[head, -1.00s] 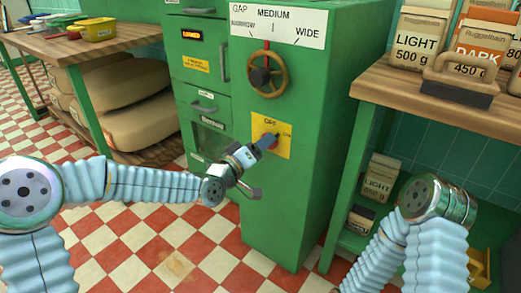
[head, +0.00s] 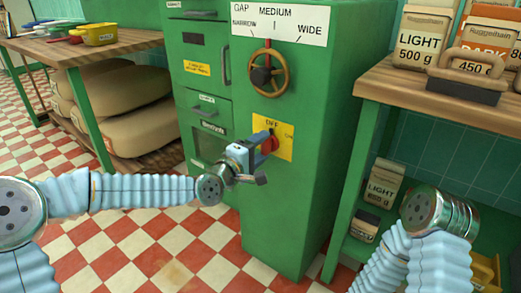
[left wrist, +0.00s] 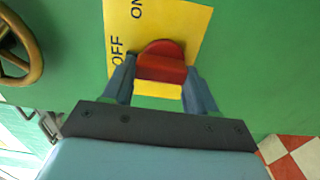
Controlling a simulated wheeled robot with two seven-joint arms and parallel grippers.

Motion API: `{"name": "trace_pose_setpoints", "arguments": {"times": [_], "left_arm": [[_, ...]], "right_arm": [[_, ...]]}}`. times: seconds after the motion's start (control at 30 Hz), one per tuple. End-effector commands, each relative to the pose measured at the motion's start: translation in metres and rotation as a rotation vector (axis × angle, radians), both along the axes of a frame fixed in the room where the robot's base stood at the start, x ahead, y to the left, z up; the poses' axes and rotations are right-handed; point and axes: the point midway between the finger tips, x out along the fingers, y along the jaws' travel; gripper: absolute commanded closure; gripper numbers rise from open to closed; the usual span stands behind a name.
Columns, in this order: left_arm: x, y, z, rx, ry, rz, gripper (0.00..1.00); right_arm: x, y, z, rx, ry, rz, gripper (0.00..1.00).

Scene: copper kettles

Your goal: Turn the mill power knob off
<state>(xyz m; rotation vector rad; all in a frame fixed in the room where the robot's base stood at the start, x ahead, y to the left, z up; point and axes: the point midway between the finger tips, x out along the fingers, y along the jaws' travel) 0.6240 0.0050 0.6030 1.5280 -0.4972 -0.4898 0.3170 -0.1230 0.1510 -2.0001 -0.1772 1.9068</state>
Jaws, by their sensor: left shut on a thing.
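The red power knob (head: 270,144) sits on a yellow plate (head: 286,140) marked OFF and ON, low on the front of the green mill (head: 300,190). My left gripper (head: 265,143) is at the plate, partly covering the knob. In the left wrist view the red knob (left wrist: 162,62) lies between the two blue fingers (left wrist: 160,80), and the gripper is shut on it. The knob's pointing end is hard to make out in the head view. The small display (head: 193,39) at the upper left of the mill is dark. My right arm shows at the right, its gripper out of view.
A gap handwheel (head: 283,75) juts out above the knob. A wooden shelf (head: 385,85) with paper bags stands close on the right. A bench (head: 60,45) with sacks under it is at the left. The checkered floor in front is clear.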

Motion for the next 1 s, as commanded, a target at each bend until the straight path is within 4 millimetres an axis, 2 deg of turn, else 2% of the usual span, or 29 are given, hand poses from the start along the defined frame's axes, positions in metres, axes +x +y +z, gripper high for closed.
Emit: {"name": "trace_pose_setpoints", "arguments": {"times": [0.57,0.6,0.7,0.73,1.0], "left_arm": [[0.0009,0.0016,-0.0013,-0.026,0.021,0.004,0.73],[0.0008,0.0015,-0.0013,-0.026,0.021,0.004,0.36],[0.0008,0.0012,-0.0011,-0.025,0.020,0.003,0.21],[0.0006,0.0010,-0.0010,-0.025,0.020,0.002,0.17],[-0.0001,0.0009,-0.0005,-0.024,0.018,0.001,0.17]], "right_arm": [[0.0001,0.0000,-0.0013,0.000,0.000,0.000,0.57],[0.0001,0.0000,-0.0013,0.000,0.000,0.000,0.57],[0.0000,0.0000,-0.0013,0.000,0.000,0.000,0.57],[0.0000,0.0000,-0.0013,0.000,0.000,0.000,0.57],[0.0000,0.0000,-0.0012,0.000,0.000,0.000,0.57]]}}
